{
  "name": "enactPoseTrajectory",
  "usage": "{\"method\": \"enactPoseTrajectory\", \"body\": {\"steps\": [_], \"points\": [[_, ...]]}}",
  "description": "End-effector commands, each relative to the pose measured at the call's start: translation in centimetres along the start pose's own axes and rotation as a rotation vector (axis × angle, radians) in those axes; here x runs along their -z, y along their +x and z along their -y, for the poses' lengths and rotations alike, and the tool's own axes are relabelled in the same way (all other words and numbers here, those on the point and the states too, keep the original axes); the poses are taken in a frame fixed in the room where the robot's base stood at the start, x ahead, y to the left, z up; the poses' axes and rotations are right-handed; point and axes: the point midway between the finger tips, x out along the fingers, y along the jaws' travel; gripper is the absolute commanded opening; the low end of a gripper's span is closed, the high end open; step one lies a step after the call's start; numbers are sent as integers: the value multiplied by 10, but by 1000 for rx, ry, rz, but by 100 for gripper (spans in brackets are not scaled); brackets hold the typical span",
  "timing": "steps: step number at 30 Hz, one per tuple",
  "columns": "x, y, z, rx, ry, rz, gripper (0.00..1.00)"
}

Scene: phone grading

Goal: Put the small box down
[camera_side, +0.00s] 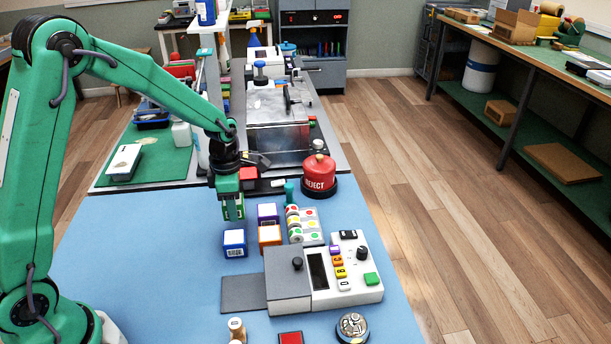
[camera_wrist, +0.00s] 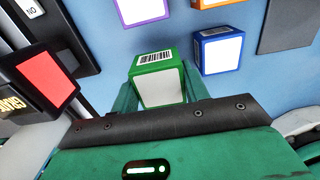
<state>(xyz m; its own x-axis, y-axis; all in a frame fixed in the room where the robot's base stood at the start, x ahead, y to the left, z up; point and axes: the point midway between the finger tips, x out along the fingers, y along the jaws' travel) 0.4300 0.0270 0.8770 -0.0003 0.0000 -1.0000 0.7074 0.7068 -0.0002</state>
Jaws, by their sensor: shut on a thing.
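A small green box (camera_wrist: 160,78) with a white face and a barcode sits between the green fingers of my gripper (camera_wrist: 157,92) in the wrist view. In the side view my gripper (camera_side: 233,208) points down over the blue mat (camera_side: 150,270), shut on this box, which is mostly hidden there by the fingers. I cannot tell how far the box is above the mat. A blue box (camera_side: 235,243), an orange box (camera_side: 269,238) and a purple box (camera_side: 267,214) stand close by. The blue box also shows in the wrist view (camera_wrist: 219,50), apart from the green one.
A red REJECT container (camera_side: 319,178) stands at the mat's back right. A rack of coloured dots (camera_side: 303,225) stands right of the boxes. A grey and white device (camera_side: 345,290) with a dark plate (camera_side: 243,294) is in front. The mat's left side is clear.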

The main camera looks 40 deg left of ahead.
Motion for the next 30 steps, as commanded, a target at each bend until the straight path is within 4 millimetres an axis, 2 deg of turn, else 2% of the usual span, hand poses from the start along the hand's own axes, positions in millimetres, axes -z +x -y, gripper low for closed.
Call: {"method": "enactPoseTrajectory", "body": {"steps": [8, 19, 30], "points": [[1, 4, -2, 0, 0, 0, 22], [1, 39, -2, 1, 0, -1, 22], [1, 42, -2, 0, 0, 0, 22]]}}
